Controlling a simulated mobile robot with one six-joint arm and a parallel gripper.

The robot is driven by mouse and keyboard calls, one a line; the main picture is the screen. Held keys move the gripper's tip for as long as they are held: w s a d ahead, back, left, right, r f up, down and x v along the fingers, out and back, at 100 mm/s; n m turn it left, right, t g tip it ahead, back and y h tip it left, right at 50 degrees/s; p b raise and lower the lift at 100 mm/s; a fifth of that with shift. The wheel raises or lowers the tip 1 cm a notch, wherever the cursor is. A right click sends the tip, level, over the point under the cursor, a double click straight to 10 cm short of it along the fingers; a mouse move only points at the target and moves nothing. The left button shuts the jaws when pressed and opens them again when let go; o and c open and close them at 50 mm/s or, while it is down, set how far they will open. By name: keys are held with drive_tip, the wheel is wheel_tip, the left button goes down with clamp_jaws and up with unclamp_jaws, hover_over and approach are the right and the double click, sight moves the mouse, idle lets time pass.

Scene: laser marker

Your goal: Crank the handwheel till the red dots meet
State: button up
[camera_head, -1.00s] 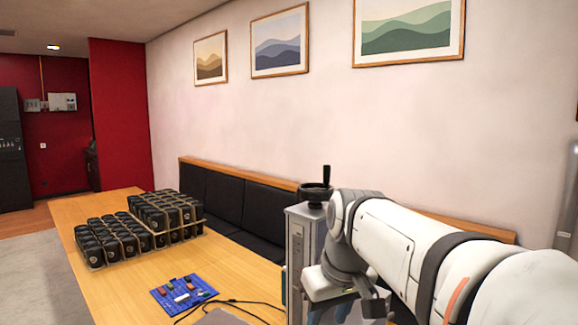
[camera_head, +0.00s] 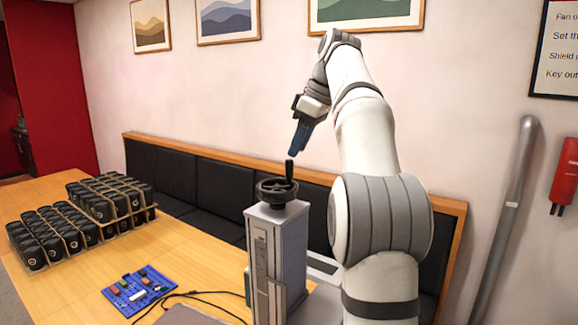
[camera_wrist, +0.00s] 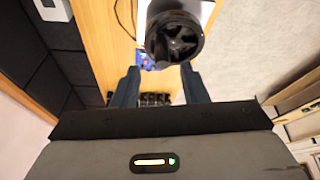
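The black handwheel (camera_head: 283,188) sits on top of a grey column (camera_head: 279,250), with its crank handle (camera_head: 289,170) standing upright at the rim. My gripper (camera_head: 299,140) hangs above the wheel, its blue fingers pointing down towards the handle, apart from it. In the wrist view the handwheel (camera_wrist: 174,36) shows beyond the fingertips, and my gripper's two blue fingers (camera_wrist: 160,82) are spread with nothing between them. No red dots can be made out in either view.
Racks of black containers (camera_head: 80,218) stand at the left. A black padded bench (camera_head: 218,190) runs along the wall behind.

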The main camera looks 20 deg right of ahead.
sight(290, 184)
drive_tip(key=shift+x, duration=3.65)
drive_tip(key=shift+s, duration=0.15)
drive_tip(key=shift+c, duration=0.4)
clamp_jaws()
drive_tip(key=shift+s+m, duration=0.15)
drive_tip(key=shift+m, duration=0.25)
